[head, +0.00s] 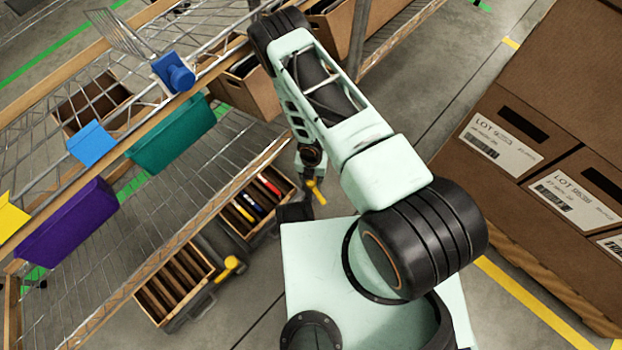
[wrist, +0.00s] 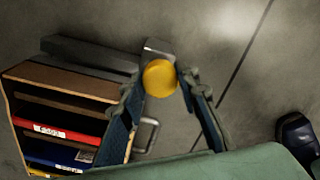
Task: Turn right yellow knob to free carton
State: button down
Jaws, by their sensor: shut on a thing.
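The right yellow knob (head: 316,192) sits beside the right carton (head: 228,226), a tilted wooden box holding red, yellow, blue and white items. In the wrist view my gripper (wrist: 160,82) has one finger on each side of the round yellow knob (wrist: 160,77) and is shut on it. The carton also shows in the wrist view (wrist: 62,78), to the left of the fingers. A grey metal bracket (wrist: 155,46) lies behind the knob. The left carton (head: 160,318), with dark slots, has its own yellow knob (head: 231,264). My fingers are mostly hidden in the head view.
A wire shelf (head: 95,270) with wooden edges runs above the cartons. Large brown boxes (head: 575,75) stand at the right. Grey floor is clear right of the knob.

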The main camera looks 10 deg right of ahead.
jog(key=shift+n, duration=1.3)
jog(key=c, duration=1.5)
grip_release()
jog(key=shift+o, duration=0.2)
